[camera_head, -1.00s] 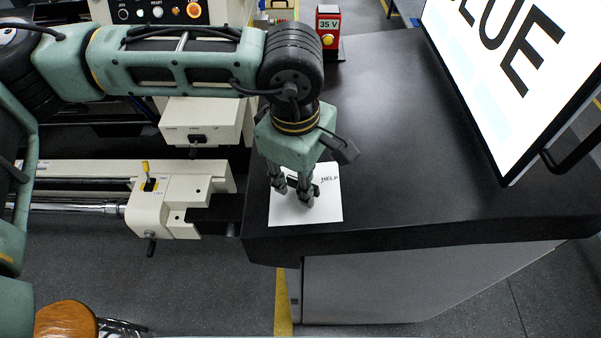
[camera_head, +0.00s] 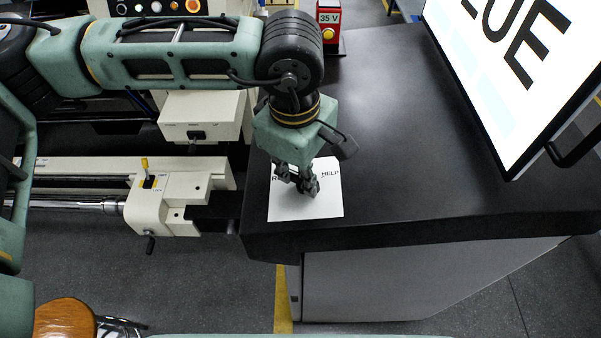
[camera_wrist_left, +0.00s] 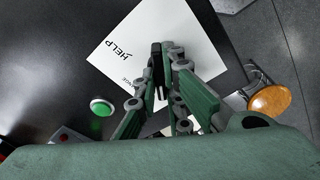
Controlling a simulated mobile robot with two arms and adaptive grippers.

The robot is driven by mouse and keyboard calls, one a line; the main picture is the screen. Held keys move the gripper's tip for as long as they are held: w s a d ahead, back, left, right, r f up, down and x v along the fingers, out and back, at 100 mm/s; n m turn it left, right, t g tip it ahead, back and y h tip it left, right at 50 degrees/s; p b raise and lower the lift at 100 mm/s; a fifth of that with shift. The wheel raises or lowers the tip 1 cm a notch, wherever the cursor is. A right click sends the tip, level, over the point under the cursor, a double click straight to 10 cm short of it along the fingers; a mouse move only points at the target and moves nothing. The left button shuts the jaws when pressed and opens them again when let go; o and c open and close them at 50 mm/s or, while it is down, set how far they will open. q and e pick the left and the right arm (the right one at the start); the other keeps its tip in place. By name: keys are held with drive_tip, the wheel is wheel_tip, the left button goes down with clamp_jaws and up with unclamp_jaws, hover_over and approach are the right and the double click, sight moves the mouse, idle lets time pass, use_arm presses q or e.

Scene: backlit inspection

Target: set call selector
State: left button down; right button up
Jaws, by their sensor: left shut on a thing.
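The call selector is a white plate (camera_head: 290,207) with printed labels on the black bench top, near its front left corner. "HELP" is readable; the other lettering is partly covered. In the left wrist view, the plate (camera_wrist_left: 190,30) has a dark selector handle (camera_wrist_left: 156,54) standing over it. My left gripper (camera_head: 298,185) reaches down over the plate from above. Its fingers (camera_wrist_left: 160,80) are shut on the handle. They hide much of the handle and its base, so I cannot tell exactly which label it points at. My right gripper is not in view.
A red box marked 35 V (camera_head: 328,18) stands at the bench's back edge. A large screen (camera_head: 510,60) stands at the right. A cream machine (camera_head: 165,200) lies left of the bench. The wrist view shows a green button (camera_wrist_left: 101,106). The bench middle is clear.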

use_arm(q)
drive_tip(key=m+b, duration=0.2)
drive_tip(key=b, duration=0.1)
drive_tip(key=m+b, duration=0.2)
drive_tip(key=b, duration=0.2)
drive_tip(key=m+h+b, duration=0.1)
drive_tip(key=m+b, duration=0.2)
drive_tip(key=b, duration=0.1)
drive_tip(key=shift+f+t, duration=0.25)
drive_tip(key=shift+t, duration=0.15)
drive_tip(key=shift+r+m+b, duration=0.15)
drive_tip(key=shift+m+b, duration=0.65)
drive_tip(key=shift+m, duration=0.25)
drive_tip(key=shift+r+m+b, duration=0.15)
drive_tip(key=shift+m+b, duration=0.65)
drive_tip(key=shift+m, duration=0.25)
drive_tip(key=c, duration=1.9)
unclamp_jaws()
drive_tip(key=shift+o, duration=0.2)
wheel_tip(320, 180, up, 12)
drive_tip(key=s+a, duration=0.1)
drive_tip(key=shift+s+a, duration=0.3)
drive_tip(key=shift+a, duration=0.1)
drive_tip(key=shift+f, duration=0.15)
